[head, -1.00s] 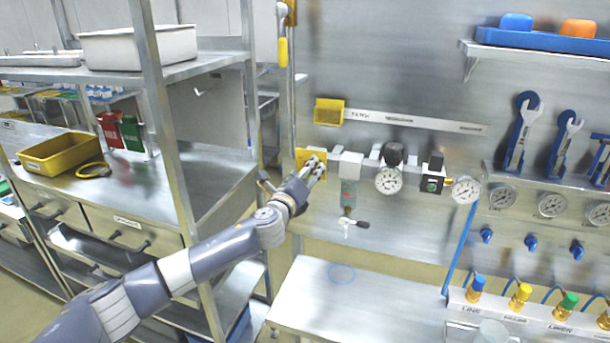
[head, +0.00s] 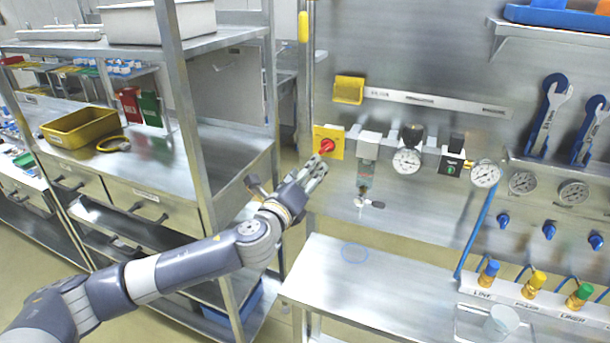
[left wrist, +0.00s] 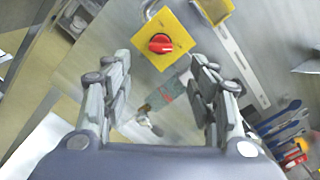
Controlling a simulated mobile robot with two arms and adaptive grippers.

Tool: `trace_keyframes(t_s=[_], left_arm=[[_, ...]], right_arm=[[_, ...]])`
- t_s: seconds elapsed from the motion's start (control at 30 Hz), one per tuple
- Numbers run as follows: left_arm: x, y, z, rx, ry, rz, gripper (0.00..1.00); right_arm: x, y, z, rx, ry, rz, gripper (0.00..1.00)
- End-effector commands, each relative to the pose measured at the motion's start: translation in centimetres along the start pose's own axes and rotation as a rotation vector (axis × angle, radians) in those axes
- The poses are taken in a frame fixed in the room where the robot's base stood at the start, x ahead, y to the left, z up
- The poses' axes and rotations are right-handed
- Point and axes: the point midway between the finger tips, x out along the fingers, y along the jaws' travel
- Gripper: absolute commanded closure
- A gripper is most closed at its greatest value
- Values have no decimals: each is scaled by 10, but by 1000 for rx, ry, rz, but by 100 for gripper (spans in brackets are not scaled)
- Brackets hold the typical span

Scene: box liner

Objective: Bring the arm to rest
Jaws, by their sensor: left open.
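My left arm reaches in from the lower left in the head view, and its gripper (head: 316,172) is just below and left of a yellow plate (head: 337,141) with a red knob (head: 327,146). In the left wrist view the gripper (left wrist: 160,85) has its two fingers spread apart with nothing between them. The red knob (left wrist: 160,44) on the yellow plate (left wrist: 178,50) shows beyond the fingertips, apart from them. My right gripper is not in view.
A steel bench (head: 400,285) stands below the panel, mostly clear. Gauges (head: 407,161) and a valve (head: 370,203) are on the wall right of the gripper. A steel shelf rack (head: 190,120) with a yellow bin (head: 80,127) stands close on the left.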

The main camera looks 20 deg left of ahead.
Motion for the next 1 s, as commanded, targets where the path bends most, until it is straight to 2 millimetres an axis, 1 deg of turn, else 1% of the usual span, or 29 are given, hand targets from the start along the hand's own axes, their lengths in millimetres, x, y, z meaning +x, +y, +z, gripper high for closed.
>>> trace_keyframes(t_s=[0.13,0.53,0.63,0.67,0.77,0.87,0.9,0.97,1.0], left_arm=[[-5,0,0,0,-1,1,46],[-5,0,0,-1,0,0,46],[-8,1,-6,-30,8,9,46],[-10,2,-11,-54,14,16,46],[-24,10,-36,-191,42,66,46],[-48,23,-70,-405,74,158,46],[-59,30,-84,-501,84,205,46],[-78,41,-102,-643,92,281,46],[-91,48,-114,-734,93,334,46]], right_arm=[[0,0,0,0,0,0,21],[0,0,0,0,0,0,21],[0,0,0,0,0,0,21],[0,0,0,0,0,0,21],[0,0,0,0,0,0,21],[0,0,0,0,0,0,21],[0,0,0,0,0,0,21],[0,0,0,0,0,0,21],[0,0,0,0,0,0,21]])
